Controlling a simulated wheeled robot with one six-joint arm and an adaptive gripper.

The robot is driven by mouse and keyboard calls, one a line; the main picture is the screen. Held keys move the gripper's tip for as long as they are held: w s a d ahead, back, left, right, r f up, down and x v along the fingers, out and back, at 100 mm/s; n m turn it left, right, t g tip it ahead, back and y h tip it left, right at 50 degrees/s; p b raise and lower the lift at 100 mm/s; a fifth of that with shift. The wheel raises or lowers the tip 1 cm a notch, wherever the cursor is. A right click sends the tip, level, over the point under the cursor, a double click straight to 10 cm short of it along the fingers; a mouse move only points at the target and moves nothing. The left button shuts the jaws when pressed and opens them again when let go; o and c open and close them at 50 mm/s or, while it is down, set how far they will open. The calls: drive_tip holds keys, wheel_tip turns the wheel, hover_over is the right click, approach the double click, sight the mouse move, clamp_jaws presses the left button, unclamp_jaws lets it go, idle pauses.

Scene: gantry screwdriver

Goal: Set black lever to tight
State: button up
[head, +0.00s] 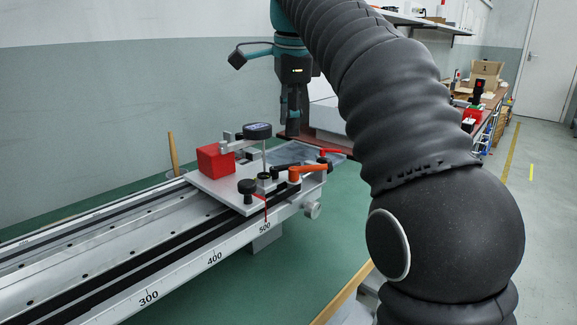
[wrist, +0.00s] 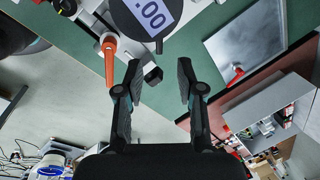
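The black lever (head: 285,166) sits on the sliding carriage plate (head: 222,187) in the head view, close beside an orange lever (head: 308,172). Its exact angle is hard to tell. My gripper (head: 289,122) points down above the carriage's far side, apart from the levers. In the wrist view my gripper (wrist: 160,72) is open, with nothing between its fingers. A small black part (wrist: 152,77) shows between the fingertips, beyond them; I cannot tell whether it is the black lever. The orange lever (wrist: 110,60) also shows there, left of the fingers.
The scaled rail (head: 180,270) runs to the lower left. My arm covers much of the head view's right side.

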sight(288, 165)
drive_tip(key=f+b, duration=0.1)
drive_tip(key=f, duration=0.2)
drive_tip(key=w+f, duration=0.1)
drive_tip(key=f, duration=0.2)
drive_tip(key=f+b, duration=0.1)
drive_tip(key=f, duration=0.2)
drive_tip(key=shift+w+a+b, duration=0.1)
drive_tip(key=shift+w+b, duration=0.25)
drive_tip(key=shift+w, duration=0.05)
